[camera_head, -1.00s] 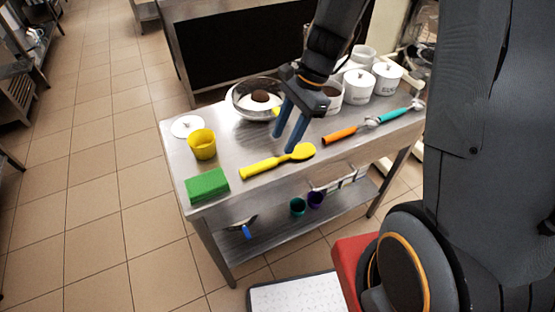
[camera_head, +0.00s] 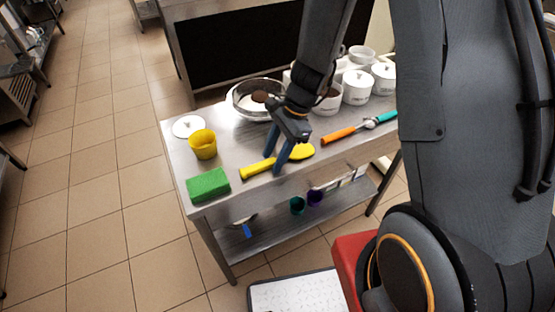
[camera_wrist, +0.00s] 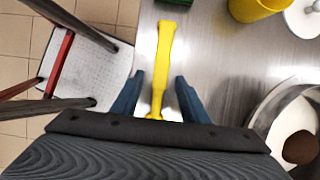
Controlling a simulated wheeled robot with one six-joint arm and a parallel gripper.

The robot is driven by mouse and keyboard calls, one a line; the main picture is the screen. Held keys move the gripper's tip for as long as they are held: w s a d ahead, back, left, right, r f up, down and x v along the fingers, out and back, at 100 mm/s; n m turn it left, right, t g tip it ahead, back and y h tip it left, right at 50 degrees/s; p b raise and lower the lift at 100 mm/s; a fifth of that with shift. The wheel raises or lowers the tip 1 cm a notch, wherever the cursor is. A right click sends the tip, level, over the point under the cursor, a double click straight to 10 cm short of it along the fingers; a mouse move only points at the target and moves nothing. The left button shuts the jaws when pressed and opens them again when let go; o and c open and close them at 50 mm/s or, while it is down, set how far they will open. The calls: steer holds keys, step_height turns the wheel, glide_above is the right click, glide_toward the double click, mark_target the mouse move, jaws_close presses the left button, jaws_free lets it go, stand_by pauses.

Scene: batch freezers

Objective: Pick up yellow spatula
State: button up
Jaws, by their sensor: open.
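The yellow spatula (camera_head: 256,169) lies on the steel table, its handle toward the green sponge and its broad head to the right. In the wrist view its handle (camera_wrist: 163,50) runs up the picture between my two blue fingers; the head is hidden behind the gripper body. My gripper (camera_head: 275,159) is open over the spatula, one finger on each side of it in the wrist view (camera_wrist: 158,90). I cannot tell whether the fingers touch the spatula or the table.
The green sponge (camera_head: 208,185) and yellow cup (camera_head: 203,144) stand left of the spatula. A metal bowl (camera_head: 240,103) is behind my gripper. An orange-handled tool (camera_head: 340,136), a teal-handled tool (camera_head: 384,117) and white canisters (camera_head: 357,88) are to the right. Bare steel lies around the spatula.

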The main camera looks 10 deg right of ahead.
steer(key=shift+c, duration=0.2)
jaws_close()
steer(key=shift+r, duration=0.15)
